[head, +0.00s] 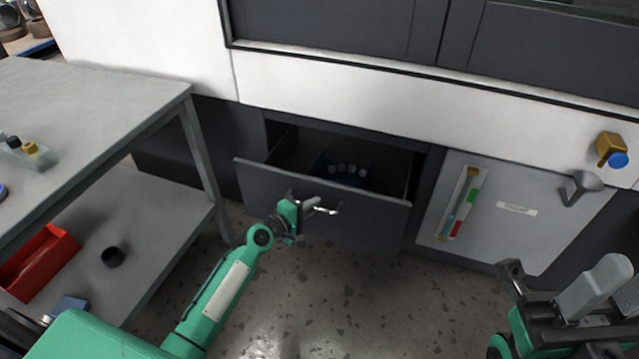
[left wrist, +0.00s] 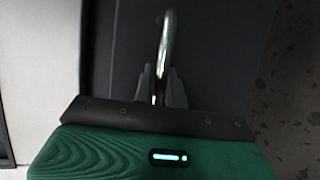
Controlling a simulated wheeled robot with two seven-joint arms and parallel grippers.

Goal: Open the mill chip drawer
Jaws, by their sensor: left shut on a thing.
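The mill chip drawer (head: 350,222) is a dark grey drawer low in the machine. It stands pulled out, and its dark inside shows behind the front panel. My left gripper (head: 316,207) is at the middle of the drawer front, shut on its shiny metal handle (head: 334,210). In the left wrist view the handle (left wrist: 166,50) runs up from between the two fingers (left wrist: 161,88). My right gripper (head: 553,302) is at the lower right, apart from the drawer; its jaw opening is not clear.
Several pale round things in a blue holder (head: 343,171) sit inside the drawer. A grey panel (head: 500,210) with a coloured gauge and a lever is to the right. A metal table (head: 100,90) with a lower shelf and a red bin (head: 40,262) stands left. The speckled floor in front is clear.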

